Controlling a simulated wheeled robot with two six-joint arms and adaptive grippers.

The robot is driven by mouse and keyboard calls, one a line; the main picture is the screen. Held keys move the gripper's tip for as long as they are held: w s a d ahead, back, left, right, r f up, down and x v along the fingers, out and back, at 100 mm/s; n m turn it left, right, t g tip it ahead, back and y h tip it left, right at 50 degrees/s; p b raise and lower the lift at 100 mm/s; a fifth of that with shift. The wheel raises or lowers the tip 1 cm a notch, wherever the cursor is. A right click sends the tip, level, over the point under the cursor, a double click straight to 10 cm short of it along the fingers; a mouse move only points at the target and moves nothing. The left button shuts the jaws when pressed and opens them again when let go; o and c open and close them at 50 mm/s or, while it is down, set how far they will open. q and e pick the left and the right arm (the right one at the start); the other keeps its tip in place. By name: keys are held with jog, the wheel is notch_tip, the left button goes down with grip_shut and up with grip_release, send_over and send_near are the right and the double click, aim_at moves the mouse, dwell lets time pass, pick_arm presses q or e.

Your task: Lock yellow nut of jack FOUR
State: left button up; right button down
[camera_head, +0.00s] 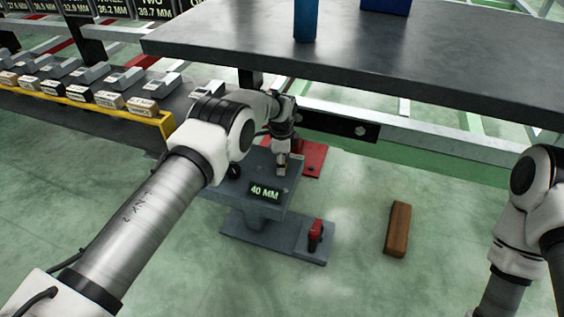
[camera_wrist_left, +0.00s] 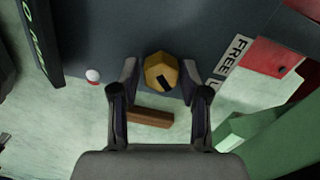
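The yellow nut (camera_wrist_left: 161,72), many-sided with a dark mark on its face, shows in the left wrist view on a grey surface. My left gripper (camera_wrist_left: 160,80) has its fingers on either side of the nut, with small gaps, so it looks open around it. In the head view my left gripper (camera_head: 282,165) points down at the top of the grey jack (camera_head: 260,212), and the nut is hidden there. The jack has a display (camera_head: 265,192) reading 40 MM. A FREE label (camera_wrist_left: 233,55) lies right of the nut, with a second label partly hidden below it. My right gripper is out of view.
A large grey plate (camera_head: 400,62) overhangs behind the jack. A red handle (camera_head: 315,235) stands on the jack's base. A brown block (camera_head: 397,229) lies on the green floor to the right. A yellow-edged shelf (camera_head: 100,112) with several labelled blocks is at left.

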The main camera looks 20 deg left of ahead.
pick_arm(q)
jog(key=shift+r, duration=0.15)
notch_tip(320, 180, up, 7)
jog(key=shift+r, duration=0.15)
dwell(0.4)
